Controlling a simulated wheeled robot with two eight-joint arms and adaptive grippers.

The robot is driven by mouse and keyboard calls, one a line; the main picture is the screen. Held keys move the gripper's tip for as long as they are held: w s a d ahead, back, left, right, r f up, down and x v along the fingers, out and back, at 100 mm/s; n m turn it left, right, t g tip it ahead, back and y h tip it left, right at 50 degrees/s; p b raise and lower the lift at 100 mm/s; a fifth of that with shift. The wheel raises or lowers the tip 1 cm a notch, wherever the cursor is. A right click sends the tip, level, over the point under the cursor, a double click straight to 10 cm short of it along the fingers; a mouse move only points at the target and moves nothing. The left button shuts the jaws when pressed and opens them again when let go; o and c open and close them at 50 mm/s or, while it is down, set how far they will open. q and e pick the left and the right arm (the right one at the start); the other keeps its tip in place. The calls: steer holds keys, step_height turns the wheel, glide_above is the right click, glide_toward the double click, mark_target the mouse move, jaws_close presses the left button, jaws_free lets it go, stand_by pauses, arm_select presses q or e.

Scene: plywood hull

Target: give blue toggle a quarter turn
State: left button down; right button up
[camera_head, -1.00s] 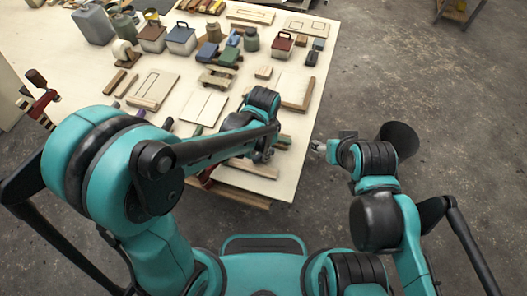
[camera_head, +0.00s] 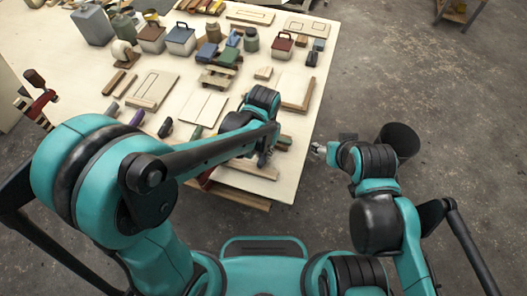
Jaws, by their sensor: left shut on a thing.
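My left gripper (camera_head: 264,159) points down at the near right part of the pale plywood table (camera_head: 231,184). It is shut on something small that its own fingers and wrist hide. I cannot make out a blue toggle; the spot under the left gripper is covered.
Short coloured pieces lie in a row on the table, among them a purple one (camera_head: 138,117) and a dark one (camera_head: 165,128). Boards, a blue box (camera_head: 180,41) and several containers fill the far side. Open floor (camera_head: 420,95) lies to the right.

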mark_target(263, 154)
stand_by(0.3)
arm_select(q)
steer(key=c, duration=1.5)
jaws_free()
step_height(263, 154, up, 12)
